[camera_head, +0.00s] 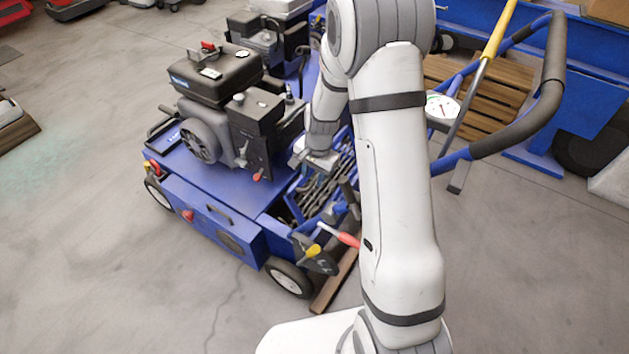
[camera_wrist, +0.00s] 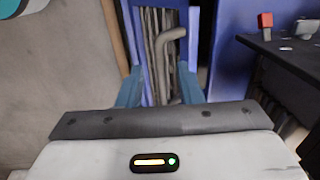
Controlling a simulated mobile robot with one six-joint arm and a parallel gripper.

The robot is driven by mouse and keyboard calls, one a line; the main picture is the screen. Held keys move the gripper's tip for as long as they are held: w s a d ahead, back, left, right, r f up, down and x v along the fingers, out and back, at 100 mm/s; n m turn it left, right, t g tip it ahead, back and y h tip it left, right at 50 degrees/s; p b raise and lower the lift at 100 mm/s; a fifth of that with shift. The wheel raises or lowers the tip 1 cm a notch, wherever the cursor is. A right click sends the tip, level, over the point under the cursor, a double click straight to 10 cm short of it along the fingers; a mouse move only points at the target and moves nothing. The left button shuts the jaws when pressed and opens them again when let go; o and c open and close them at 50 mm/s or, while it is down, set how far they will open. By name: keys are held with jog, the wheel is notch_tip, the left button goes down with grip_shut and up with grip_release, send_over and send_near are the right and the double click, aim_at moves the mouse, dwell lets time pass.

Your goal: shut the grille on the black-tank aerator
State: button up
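The black-tank aerator (camera_head: 205,215) is a blue wheeled machine left of my arm in the head view. Its black tank (camera_head: 215,72) sits on top of the engine. Beside the engine is a blue-edged bay with dark tines (camera_head: 310,197). I cannot clearly make out the grille or its angle, as my arm covers part of that side. My gripper (camera_head: 318,163) is over this bay. In the wrist view my gripper (camera_wrist: 160,92) has its two bluish fingers apart. A grey bent rod (camera_wrist: 168,62) shows between them, in front of upright rods in a blue frame; contact is unclear.
A second aerator with a pale tank (camera_head: 280,6) stands close behind. Red and yellow levers (camera_head: 338,235) stick out at the front.

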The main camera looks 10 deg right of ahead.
jog(key=shift+w+f, duration=0.1)
jog(key=shift+f, duration=0.65)
grip_shut()
